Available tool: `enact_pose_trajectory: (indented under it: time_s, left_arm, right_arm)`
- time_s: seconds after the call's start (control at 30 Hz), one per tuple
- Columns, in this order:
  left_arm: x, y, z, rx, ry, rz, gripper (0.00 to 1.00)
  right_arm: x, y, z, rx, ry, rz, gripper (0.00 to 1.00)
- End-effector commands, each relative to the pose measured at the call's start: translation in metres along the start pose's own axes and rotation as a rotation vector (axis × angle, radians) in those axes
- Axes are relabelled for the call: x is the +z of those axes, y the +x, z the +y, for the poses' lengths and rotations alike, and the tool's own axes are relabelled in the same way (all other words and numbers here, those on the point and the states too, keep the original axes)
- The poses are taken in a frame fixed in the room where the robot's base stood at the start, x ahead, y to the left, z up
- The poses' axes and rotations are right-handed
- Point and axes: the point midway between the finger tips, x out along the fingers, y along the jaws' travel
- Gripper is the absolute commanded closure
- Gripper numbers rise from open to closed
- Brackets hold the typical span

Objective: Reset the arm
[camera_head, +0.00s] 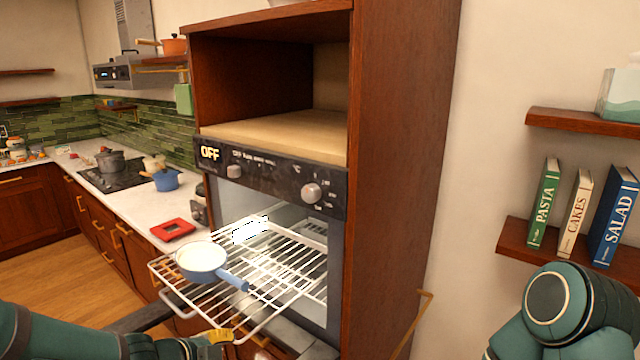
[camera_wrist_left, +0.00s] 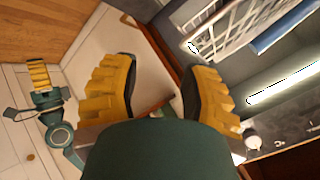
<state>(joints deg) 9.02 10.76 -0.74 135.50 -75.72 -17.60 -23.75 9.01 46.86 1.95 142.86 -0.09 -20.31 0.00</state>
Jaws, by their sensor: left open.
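My left gripper (camera_wrist_left: 160,88) is open in the left wrist view, with its two yellow fingers wide apart and nothing between them. In the head view my left arm comes in at the bottom left, and yellow finger parts (camera_head: 216,338) show just below the oven rack. My right arm (camera_head: 565,310) is folded at the lower right of the head view, its gripper out of frame there. A teal arm end with a yellow gripper (camera_wrist_left: 40,78), seemingly my right one, shows small at the left of the left wrist view.
The open oven (camera_head: 275,185) reads OFF. Its white wire rack (camera_head: 285,265) is pulled out and holds a pan (camera_head: 202,260) with a blue handle, close above my left gripper. A tall wooden cabinet (camera_head: 400,150) surrounds the oven. Shelves with books (camera_head: 575,212) hang at right.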

Motion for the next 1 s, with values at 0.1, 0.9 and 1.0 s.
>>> enact_pose_trajectory:
  time_s: [0.1,0.9,1.0]
  left_arm:
    - [0.003,0.033,0.040,0.071,-0.309,-0.010,0.56]
    - [0.045,0.125,0.291,0.233,-1.728,-0.585,0.56]
    - [0.055,0.139,0.305,0.234,-1.726,-0.587,0.56]
  right_arm:
    - [0.000,0.000,0.000,0.000,0.000,-0.001,0.53]
    - [0.007,0.034,0.013,0.003,0.000,-0.006,0.53]
    - [0.011,0.054,0.020,0.006,-0.001,-0.008,0.53]
